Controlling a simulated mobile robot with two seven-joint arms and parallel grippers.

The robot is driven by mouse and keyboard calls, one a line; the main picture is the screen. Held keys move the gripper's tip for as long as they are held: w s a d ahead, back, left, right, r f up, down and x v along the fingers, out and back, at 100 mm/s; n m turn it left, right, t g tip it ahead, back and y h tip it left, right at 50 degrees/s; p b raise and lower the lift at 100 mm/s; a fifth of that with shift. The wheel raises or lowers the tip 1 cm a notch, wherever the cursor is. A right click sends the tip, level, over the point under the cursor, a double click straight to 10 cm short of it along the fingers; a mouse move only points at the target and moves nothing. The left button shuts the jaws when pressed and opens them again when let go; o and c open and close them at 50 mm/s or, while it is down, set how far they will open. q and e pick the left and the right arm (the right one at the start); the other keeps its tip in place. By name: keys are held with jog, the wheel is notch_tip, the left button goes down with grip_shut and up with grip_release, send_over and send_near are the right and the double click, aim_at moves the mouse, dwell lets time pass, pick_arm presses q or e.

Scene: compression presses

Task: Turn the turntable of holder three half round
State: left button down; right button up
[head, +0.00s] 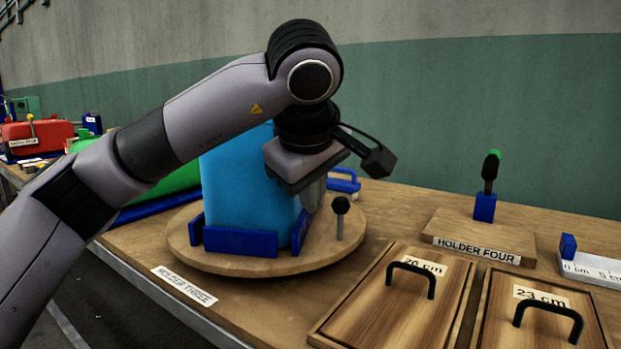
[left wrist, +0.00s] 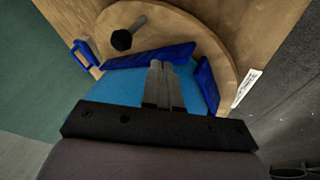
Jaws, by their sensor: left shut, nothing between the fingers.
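The turntable (head: 215,262) of holder three is a round wooden disc on the bench, behind a label reading HOLDER THREE (head: 184,285). A light blue block (head: 235,190) stands on it between dark blue brackets (head: 240,241). A grey peg with a black knob (head: 340,206) rises near the disc's right edge. My left gripper (head: 313,193) is beside the block, left of the knob, with its fingers partly hidden. In the left wrist view the shut, empty fingers (left wrist: 163,84) point over the block and a bracket, apart from the knob (left wrist: 122,40). My right gripper is out of view.
Two wooden panels with black handles (head: 411,277) lie at the front right. Holder four (head: 478,245) stands behind them, with a black and green object upright in it. A small blue handle (head: 345,183) is behind the turntable. A red box (head: 38,135) is far left.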

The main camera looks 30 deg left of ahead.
pick_arm(q)
jog(key=w, duration=0.1)
jog(key=w+f, duration=0.1)
jog(key=w, duration=0.1)
jog(key=shift+d+f, duration=0.25)
jog(key=shift+d, duration=0.05)
jog(key=shift+w+d+f, duration=0.15)
jog(key=shift+w, duration=0.55)
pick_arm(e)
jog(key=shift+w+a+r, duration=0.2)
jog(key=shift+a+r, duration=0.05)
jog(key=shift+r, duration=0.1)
